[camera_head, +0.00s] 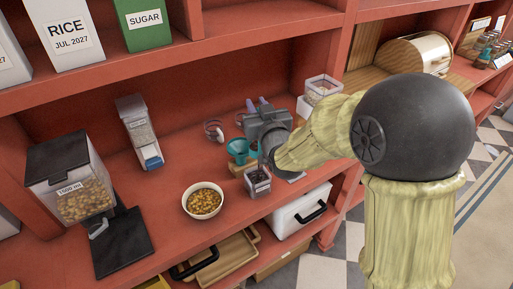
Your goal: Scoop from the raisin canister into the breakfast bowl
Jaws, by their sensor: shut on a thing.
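The breakfast bowl (203,201) is white and round, filled with golden-brown cereal, and stands on the red shelf left of my gripper. A small clear canister (258,184) with dark contents, apparently the raisins, stands open just right of the bowl. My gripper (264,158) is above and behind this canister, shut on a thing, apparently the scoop. The fingers and the held thing are mostly hidden by the grey hand, so I cannot tell whether the scoop reaches into the canister.
A teal funnel (238,151) stands close left of my gripper. Another clear canister (322,88) is behind right. A cereal dispenser (75,185) with a black tray (123,243) stands left. The shelf is clear between dispenser and bowl. An upper shelf (170,62) overhangs the back.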

